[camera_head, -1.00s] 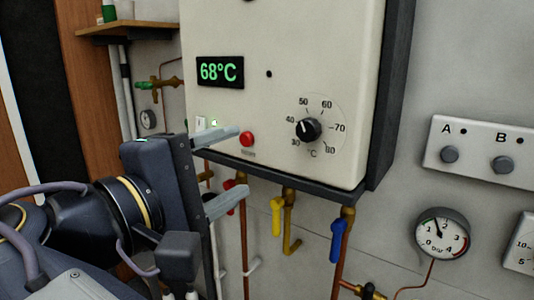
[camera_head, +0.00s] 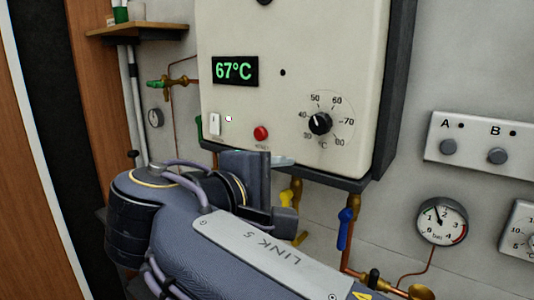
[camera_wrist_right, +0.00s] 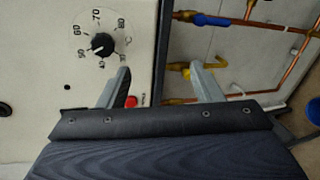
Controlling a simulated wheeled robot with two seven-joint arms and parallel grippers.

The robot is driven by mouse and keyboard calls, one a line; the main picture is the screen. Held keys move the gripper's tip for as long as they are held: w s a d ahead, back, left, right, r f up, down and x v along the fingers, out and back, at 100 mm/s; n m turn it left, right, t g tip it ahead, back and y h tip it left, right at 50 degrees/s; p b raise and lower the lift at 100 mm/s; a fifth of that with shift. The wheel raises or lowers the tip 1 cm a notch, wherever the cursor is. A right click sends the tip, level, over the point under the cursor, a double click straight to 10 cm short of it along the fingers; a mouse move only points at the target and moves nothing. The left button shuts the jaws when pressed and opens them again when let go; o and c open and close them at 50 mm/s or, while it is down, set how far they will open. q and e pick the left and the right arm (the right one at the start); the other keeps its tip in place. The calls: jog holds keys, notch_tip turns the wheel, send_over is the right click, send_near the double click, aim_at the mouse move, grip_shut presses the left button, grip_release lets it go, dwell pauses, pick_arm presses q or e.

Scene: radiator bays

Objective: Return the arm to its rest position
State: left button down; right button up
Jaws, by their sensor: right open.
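My right gripper (camera_head: 284,160) is in front of the lower part of the white boiler (camera_head: 285,30). In the head view my own arm hides most of it, and only a pale fingertip shows below the red button (camera_head: 261,133). In the right wrist view its two grey fingers (camera_wrist_right: 160,75) stand wide apart with nothing between them. One finger overlaps the boiler's front in that picture, the other the pipes beyond its edge. My left gripper is not in view.
The boiler has a display (camera_head: 235,71) reading 67°C, a white switch (camera_head: 215,124) and a black dial (camera_head: 319,124). Yellow and blue (camera_head: 345,229) valve handles hang below it. A gauge (camera_head: 441,221) and a two-knob panel (camera_head: 482,142) are at the right. A wooden shelf (camera_head: 137,30) is at upper left.

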jog(key=d+f+m+g+y, duration=0.3)
jog(key=d+f+g+y, duration=0.3)
jog(key=d+f, duration=1.1)
jog(key=s+d+f+m+y, duration=0.2)
jog(key=s+f+m+y, duration=0.4)
jog(key=s+f+m, duration=0.5)
jog(key=s+f, duration=0.3)
jog(key=s, duration=0.3)
jog(key=shift+y, duration=0.4)
